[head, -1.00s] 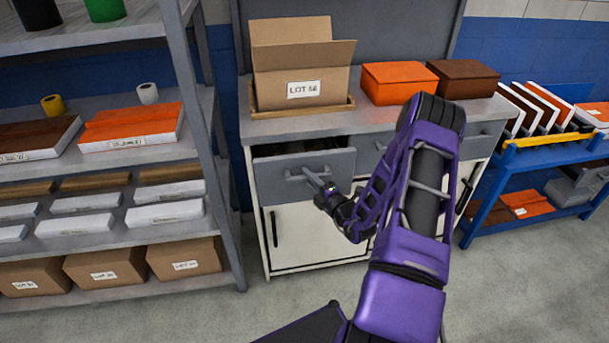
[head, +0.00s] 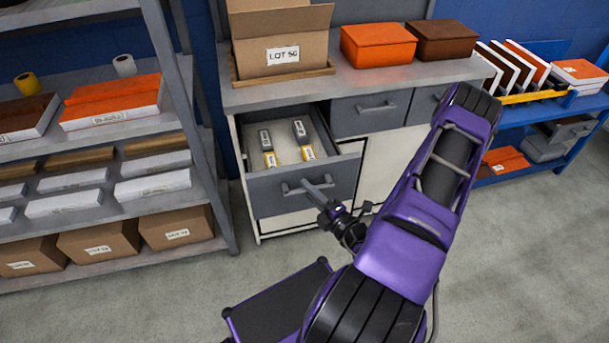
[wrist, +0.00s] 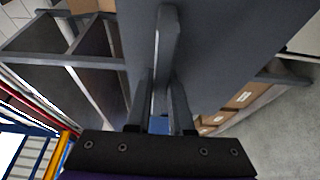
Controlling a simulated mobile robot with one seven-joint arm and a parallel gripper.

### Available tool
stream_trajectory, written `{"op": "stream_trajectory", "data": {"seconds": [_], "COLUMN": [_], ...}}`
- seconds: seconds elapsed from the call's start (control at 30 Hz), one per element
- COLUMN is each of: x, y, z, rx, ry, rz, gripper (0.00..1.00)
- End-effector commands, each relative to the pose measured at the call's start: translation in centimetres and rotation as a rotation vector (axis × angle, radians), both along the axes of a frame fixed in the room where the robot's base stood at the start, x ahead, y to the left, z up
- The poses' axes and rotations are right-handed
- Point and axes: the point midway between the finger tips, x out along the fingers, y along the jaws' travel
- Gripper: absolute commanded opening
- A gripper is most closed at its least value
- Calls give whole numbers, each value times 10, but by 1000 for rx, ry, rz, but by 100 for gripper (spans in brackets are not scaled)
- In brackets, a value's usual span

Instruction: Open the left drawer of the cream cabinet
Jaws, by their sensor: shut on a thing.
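The cream cabinet (head: 382,165) has grey drawer fronts under a grey top. Its left drawer (head: 262,195) is pulled well out, and its inside shows several small dark and yellow labelled items (head: 285,143). The drawer's bar handle (head: 295,189) is on its grey front. My gripper (head: 318,186) is at the right part of this handle. In the wrist view my gripper (wrist: 161,92) has its two fingers closed around the grey handle (wrist: 166,45), with the drawer front (wrist: 215,40) behind it.
An open cardboard box (head: 280,40) stands in a wooden tray on the cabinet top, beside orange (head: 378,46) and brown (head: 441,41) boxes. A grey shelf unit (head: 190,120) stands close at the left. A blue rack (head: 560,120) is at the right. Bare floor (head: 510,260) lies in front.

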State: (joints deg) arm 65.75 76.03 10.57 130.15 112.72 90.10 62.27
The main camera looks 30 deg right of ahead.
Motion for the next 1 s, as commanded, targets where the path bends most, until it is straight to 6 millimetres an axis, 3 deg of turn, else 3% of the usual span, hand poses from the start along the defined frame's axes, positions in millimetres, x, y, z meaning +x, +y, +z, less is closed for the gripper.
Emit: {"op": "stream_trajectory", "data": {"seconds": [0.2, 0.57, 0.6, 0.77, 1.0], "x": [-12, -13, -13, -13, -13], "y": [2, 3, 3, 3, 3], "z": [1, 0, 0, 0, 0], "rx": [-1, -2, -2, -2, -1], "ry": [-2, -2, -2, -1, -1], "rz": [-2, -2, -2, -1, 0], "gripper": [0, 0, 22, 50, 50]}}
